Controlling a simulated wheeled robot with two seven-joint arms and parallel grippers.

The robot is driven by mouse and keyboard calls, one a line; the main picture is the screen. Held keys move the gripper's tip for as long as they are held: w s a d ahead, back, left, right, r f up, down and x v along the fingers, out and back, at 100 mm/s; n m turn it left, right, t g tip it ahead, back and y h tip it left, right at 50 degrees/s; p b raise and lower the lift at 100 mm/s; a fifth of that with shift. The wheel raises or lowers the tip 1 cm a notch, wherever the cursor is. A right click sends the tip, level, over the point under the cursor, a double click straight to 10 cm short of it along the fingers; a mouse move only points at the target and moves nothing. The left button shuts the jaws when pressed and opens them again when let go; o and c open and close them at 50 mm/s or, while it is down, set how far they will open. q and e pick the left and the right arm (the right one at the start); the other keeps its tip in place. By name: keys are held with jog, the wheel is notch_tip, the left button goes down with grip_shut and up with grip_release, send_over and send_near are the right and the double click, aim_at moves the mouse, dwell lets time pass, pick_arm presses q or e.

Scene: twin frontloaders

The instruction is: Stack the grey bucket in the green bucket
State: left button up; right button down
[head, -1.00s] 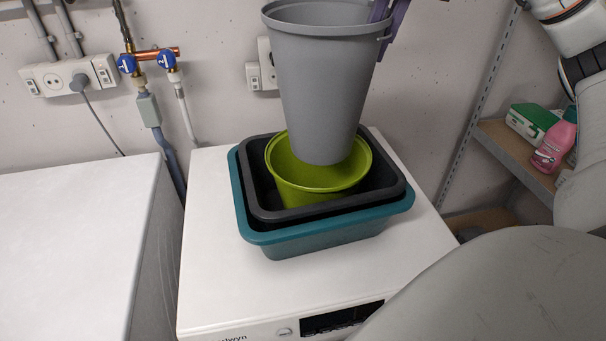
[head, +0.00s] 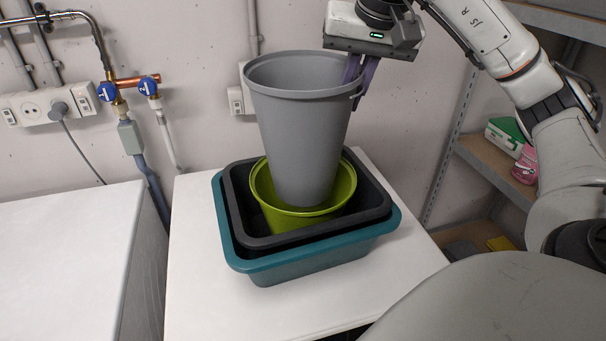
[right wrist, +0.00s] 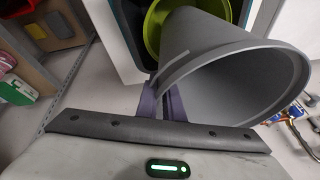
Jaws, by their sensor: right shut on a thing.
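The grey bucket (head: 300,125) is upright with a slight tilt, its lower end inside the mouth of the green bucket (head: 262,195). I cannot tell whether its bottom touches the green bucket's floor. My right gripper (head: 358,84) is shut on the grey bucket's rim at its right side. In the right wrist view the purple fingers (right wrist: 165,103) pinch the rim of the grey bucket (right wrist: 215,75), with the green bucket (right wrist: 153,28) beyond. The green bucket stands inside a dark grey tub, its lower part hidden. My left gripper is not in view.
The dark tub (head: 375,207) nests in a teal tub (head: 310,262) on a white washing machine (head: 200,290). Another white machine (head: 65,260) stands at left. Pipes with blue valves (head: 107,91) and sockets are on the wall. A shelf (head: 490,170) with a pink bottle (head: 525,165) is at right.

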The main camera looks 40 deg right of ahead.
jog(key=shift+f+b, duration=0.3)
jog(key=shift+f, duration=0.65)
notch_tip(320, 180, down, 10)
jog(key=b, duration=0.5)
jog(key=shift+f, duration=0.1)
jog(key=shift+f+b, duration=0.3)
jog(key=shift+b, duration=0.05)
jog(key=c, duration=1.9)
grip_release()
jog(key=shift+r, duration=0.1)
jog(key=shift+r, duration=0.1)
